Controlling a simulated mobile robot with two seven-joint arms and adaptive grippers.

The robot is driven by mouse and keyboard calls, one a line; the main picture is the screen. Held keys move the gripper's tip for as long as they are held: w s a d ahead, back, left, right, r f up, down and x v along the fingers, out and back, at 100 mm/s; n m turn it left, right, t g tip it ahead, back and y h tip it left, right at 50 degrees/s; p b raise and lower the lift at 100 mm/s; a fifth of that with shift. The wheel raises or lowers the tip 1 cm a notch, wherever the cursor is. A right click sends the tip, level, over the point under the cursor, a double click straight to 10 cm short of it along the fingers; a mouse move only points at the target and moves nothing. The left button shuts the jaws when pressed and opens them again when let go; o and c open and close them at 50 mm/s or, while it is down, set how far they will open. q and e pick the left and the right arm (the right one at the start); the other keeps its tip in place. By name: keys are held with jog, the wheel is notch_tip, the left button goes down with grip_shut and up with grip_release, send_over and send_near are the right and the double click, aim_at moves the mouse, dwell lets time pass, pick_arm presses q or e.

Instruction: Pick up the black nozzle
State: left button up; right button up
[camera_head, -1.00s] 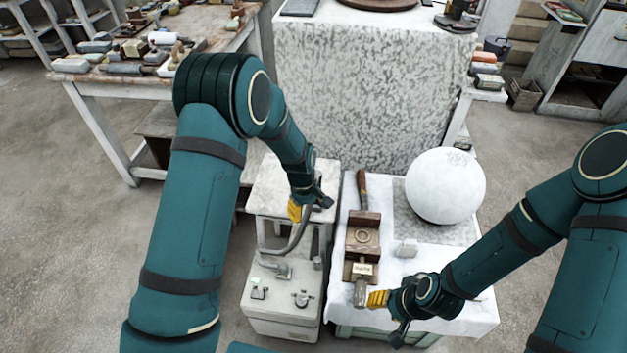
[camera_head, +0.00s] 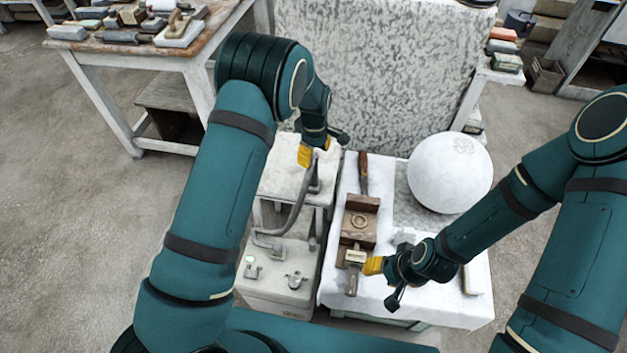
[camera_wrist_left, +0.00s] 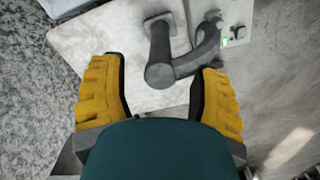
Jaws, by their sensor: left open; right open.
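The black nozzle (camera_wrist_left: 160,66) is a dark grey upright cylinder on a pale slab, joined to a curved grey hose. In the left wrist view it shows between the yellow fingers, with its round end toward the camera. In the head view the nozzle (camera_head: 314,178) stands on the pale stand under my left gripper (camera_head: 308,155). My left gripper is open; whether its fingers touch the nozzle cannot be told. My right gripper (camera_head: 373,266) is open, over the white cloth near a mallet.
A white plaster sphere (camera_head: 450,172) rests right of a wooden block (camera_head: 359,225) and a mallet (camera_head: 352,282) on the white-clothed table (camera_head: 440,300). Small fittings (camera_head: 295,280) sit on the lower grey unit. A large stone block (camera_head: 375,75) stands behind.

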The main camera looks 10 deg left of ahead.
aim_at(313, 165)
pick_arm(q)
jog(key=shift+a+f+b, duration=0.15)
jog(key=shift+f+b, duration=0.35)
jog(key=shift+f, duration=2.3)
grip_shut()
